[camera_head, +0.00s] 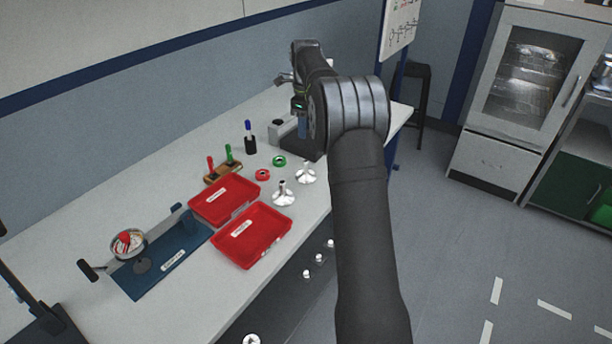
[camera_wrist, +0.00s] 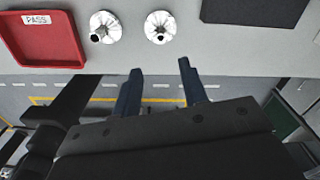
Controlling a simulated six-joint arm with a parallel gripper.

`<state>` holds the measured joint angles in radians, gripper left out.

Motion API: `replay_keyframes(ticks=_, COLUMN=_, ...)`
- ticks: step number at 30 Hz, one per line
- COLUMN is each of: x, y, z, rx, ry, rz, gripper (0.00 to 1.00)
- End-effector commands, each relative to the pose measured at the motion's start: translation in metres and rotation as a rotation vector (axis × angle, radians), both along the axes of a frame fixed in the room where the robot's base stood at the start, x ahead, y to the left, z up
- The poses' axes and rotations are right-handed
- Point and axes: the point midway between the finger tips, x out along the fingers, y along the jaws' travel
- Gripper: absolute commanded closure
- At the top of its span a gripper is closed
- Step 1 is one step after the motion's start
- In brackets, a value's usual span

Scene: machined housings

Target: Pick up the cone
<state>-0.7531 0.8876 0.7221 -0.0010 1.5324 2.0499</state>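Two silvery cone-shaped metal housings stand on the bench right of the red trays. The nearer cone (camera_head: 283,194) has a taller neck; the farther cone (camera_head: 305,173) is lower and wider. The wrist view shows two such housings, a left cone (camera_wrist: 105,28) beside the tray and a right cone (camera_wrist: 160,27). I cannot tell which one the task means. My gripper (camera_wrist: 160,82) is open, its two dark fingers apart with nothing between them, and no cone touches it.
Two red trays (camera_head: 243,236) lie left of the cones; the wrist view shows one labelled PASS (camera_wrist: 37,20). Red and green rings (camera_head: 263,174) lie behind, with a wooden holder (camera_head: 223,172) and pen cup (camera_head: 250,145). A blue fixture plate (camera_head: 165,262) is at left.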

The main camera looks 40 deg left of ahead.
Motion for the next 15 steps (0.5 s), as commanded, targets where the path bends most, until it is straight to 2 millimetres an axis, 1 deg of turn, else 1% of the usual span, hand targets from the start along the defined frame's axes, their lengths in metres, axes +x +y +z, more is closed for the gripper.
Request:
replay_keyframes(ticks=1, x=-0.001, y=-0.001, z=-0.01, rx=-0.003, ry=0.003, rz=0.001, gripper=0.61)
replay_keyframes(ticks=9, x=-0.001, y=-0.001, z=-0.07, rx=-0.002, ry=0.004, rz=0.003, gripper=0.61)
replay_keyframes(ticks=12, x=-0.001, y=-0.001, z=-0.088, rx=-0.002, ry=0.003, rz=0.003, gripper=0.61)
replay_keyframes(ticks=15, x=-0.001, y=-0.001, z=-0.101, rx=-0.001, ry=0.002, rz=0.003, gripper=0.61)
